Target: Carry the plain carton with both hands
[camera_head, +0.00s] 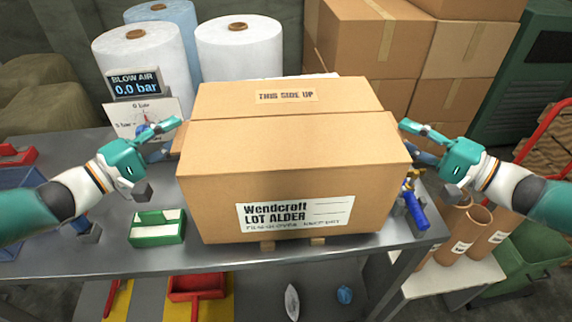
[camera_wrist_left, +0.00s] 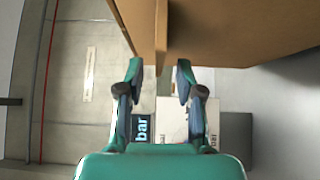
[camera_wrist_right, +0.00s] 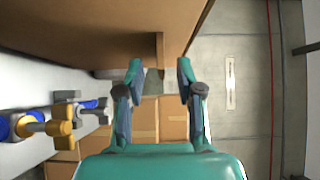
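A large brown carton (camera_head: 292,155) stands upright on the grey bench, with a "Wendcroft LOT ALDER" label on its front and "THIS SIDE UP" on top. Short wooden pieces show under its front edge. My left gripper (camera_head: 168,138) is at its left side and my right gripper (camera_head: 411,140) at its right side. In the left wrist view, a thin cardboard strip (camera_wrist_left: 161,35) on the carton's side lies ahead of the open fingers (camera_wrist_left: 159,75). A similar strip (camera_wrist_right: 160,48) lies ahead of the open fingers (camera_wrist_right: 160,75) in the right wrist view. Contact does not show.
A green and white box (camera_head: 157,228) sits left of the carton on the bench (camera_head: 110,250). A blue and yellow tool (camera_head: 413,205) lies close to its right. A "BLOW AIR" display (camera_head: 135,82) and white rolls (camera_head: 240,50) stand behind. Stacked cartons (camera_head: 375,35) are back right.

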